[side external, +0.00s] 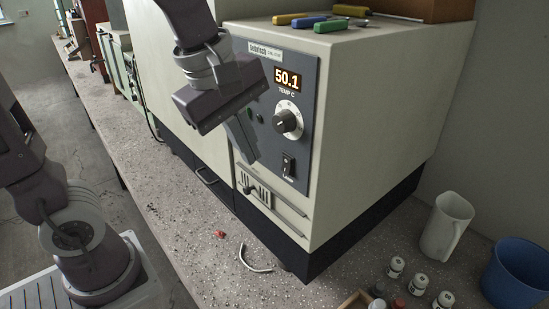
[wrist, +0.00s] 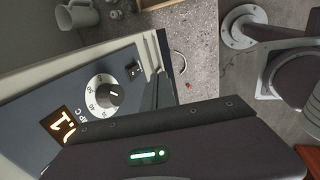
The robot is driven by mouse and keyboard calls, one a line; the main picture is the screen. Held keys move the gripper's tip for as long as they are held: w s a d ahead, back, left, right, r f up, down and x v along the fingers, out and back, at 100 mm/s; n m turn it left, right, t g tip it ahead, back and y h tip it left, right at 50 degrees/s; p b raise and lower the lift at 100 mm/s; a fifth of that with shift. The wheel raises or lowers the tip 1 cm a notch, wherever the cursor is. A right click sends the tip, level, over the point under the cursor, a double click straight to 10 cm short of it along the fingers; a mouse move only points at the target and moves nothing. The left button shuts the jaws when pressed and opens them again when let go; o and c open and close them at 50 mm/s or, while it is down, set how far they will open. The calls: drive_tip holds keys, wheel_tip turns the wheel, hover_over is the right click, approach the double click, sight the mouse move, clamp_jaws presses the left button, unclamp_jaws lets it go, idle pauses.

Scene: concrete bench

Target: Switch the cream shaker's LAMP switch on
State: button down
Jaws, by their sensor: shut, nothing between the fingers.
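The cream shaker (side external: 385,110) stands on the bench with a dark grey control panel on its front. The panel has a lit display (side external: 288,79) reading 50.1 above a round TEMP C dial (side external: 288,121). The black LAMP switch (side external: 288,165) sits low on the panel; which way its rocker is tipped is too small to tell. It also shows in the wrist view (wrist: 133,70). My gripper (side external: 247,150) is shut and empty, in front of the panel, left of the switch in the side view and apart from it. In the wrist view the fingers (wrist: 158,90) are beside the switch.
Several screwdrivers (side external: 320,21) lie on the shaker's top near a brown box (side external: 430,10). A white jug (side external: 446,228), a blue bucket (side external: 515,272) and small bottles (side external: 418,284) stand at the right. A curved metal handle (side external: 256,262) and a red bit (side external: 219,233) lie on the bench.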

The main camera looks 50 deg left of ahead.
sight(285, 172)
drive_tip(key=w+f, duration=0.5)
drive_tip(key=shift+w, duration=0.3)
drive_tip(key=shift+w, duration=0.1)
drive_tip(key=shift+w+f, duration=0.1)
drive_tip(key=shift+f, duration=0.05)
drive_tip(key=shift+r, duration=0.85)
